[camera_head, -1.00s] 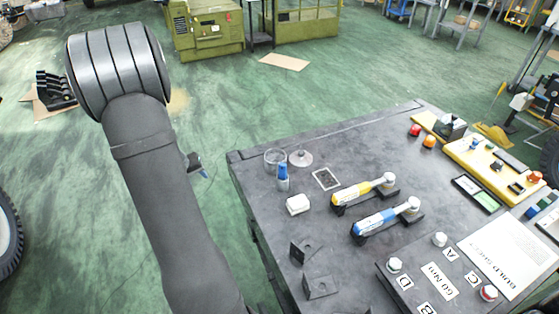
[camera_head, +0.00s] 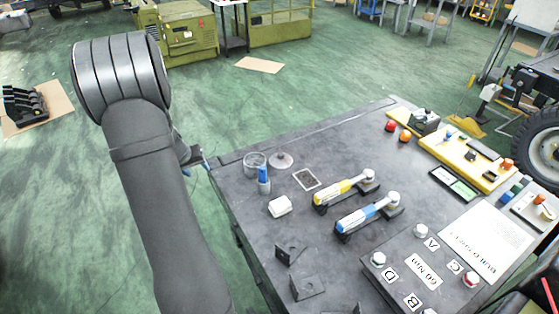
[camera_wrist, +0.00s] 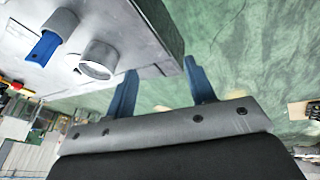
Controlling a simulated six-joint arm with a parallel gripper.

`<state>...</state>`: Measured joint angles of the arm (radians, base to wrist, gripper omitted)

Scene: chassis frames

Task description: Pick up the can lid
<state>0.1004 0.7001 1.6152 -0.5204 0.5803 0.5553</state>
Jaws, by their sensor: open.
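The can lid (camera_head: 281,160) is a flat grey disc with a small knob, lying on the dark table in the head view, just right of an open grey can (camera_head: 255,161). I cannot make out the lid in the wrist view. The can also shows there (camera_wrist: 99,60). My gripper (camera_head: 203,163) is at the table's left corner, left of the can and apart from the lid, mostly hidden behind my arm. In the wrist view its two blue fingers (camera_wrist: 163,85) are spread with nothing between them, by the table edge.
A small framed plate (camera_head: 306,179) and two torque-wrench-like tools, yellow (camera_head: 343,191) and blue (camera_head: 366,216), lie to the right. The table's back strip is clear.

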